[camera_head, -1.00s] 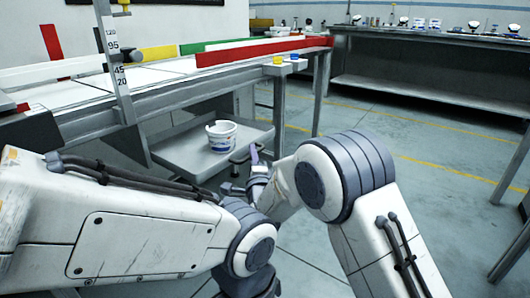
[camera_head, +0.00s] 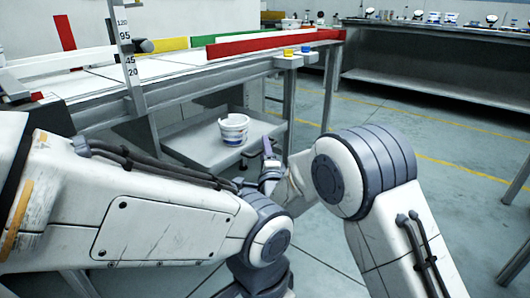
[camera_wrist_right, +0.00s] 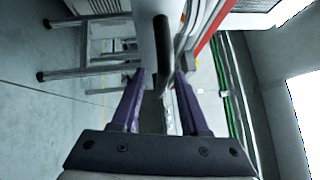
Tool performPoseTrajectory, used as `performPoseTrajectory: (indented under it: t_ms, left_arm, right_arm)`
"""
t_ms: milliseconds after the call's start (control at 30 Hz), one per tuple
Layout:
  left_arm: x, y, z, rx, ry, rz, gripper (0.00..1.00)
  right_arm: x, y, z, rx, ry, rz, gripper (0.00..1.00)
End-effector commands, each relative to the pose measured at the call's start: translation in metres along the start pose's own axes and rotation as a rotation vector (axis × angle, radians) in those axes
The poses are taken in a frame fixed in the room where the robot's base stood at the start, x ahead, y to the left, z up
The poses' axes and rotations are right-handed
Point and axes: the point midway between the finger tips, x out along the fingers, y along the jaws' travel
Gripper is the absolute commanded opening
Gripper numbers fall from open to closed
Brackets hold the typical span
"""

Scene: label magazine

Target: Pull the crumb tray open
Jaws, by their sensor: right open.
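The crumb tray (camera_head: 188,147) is a shallow grey tray under the worktable, in the middle of the head view. A dark handle (camera_head: 252,154) shows at its right front. My right gripper (camera_head: 266,148) is beside this handle, with a purple finger pointing up. In the right wrist view my right gripper (camera_wrist_right: 158,76) has its two purple fingers apart. A dark bar (camera_wrist_right: 162,38), apparently the handle, lies between and beyond them; I cannot tell whether they touch it. My left arm shows in the head view, but its gripper does not.
A white bucket (camera_head: 233,129) stands on the tray. Above is the worktable with a red rail (camera_head: 275,43) and a measuring post (camera_head: 129,60). A table leg (camera_head: 289,110) stands right behind my right gripper. Open floor (camera_head: 400,135) lies to the right.

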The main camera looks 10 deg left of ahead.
Motion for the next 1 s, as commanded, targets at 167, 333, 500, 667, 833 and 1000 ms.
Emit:
performPoseTrajectory:
  t_ms: [167,333,500,667,833,1000]
  left_arm:
    - [-0.008,0.001,-0.001,0.0,0.0,0.0,0.5]
    - [-0.02,0.001,-0.001,0.0,0.0,0.0,0.5]
    - [-0.027,0.002,-0.002,0.0,0.0,0.0,0.5]
    - [-0.03,0.002,-0.002,0.0,0.0,0.0,0.5]
    - [-0.03,0.002,-0.002,0.0,0.0,0.0,0.5]
    - [-0.03,0.002,-0.002,0.0,0.0,0.0,0.5]
  right_arm:
    - [-0.018,-0.002,0.001,0.0,0.0,0.004,0.45]
    - [-0.052,-0.002,0.001,-0.001,-0.003,0.005,0.45]
    - [-0.083,-0.001,0.001,-0.001,-0.003,0.005,0.45]
    - [-0.1,0.0,0.001,-0.001,-0.002,0.003,0.45]
    - [-0.105,0.0,0.0,-0.001,-0.001,0.001,0.45]
    - [-0.104,0.001,0.0,0.0,-0.001,0.001,0.45]
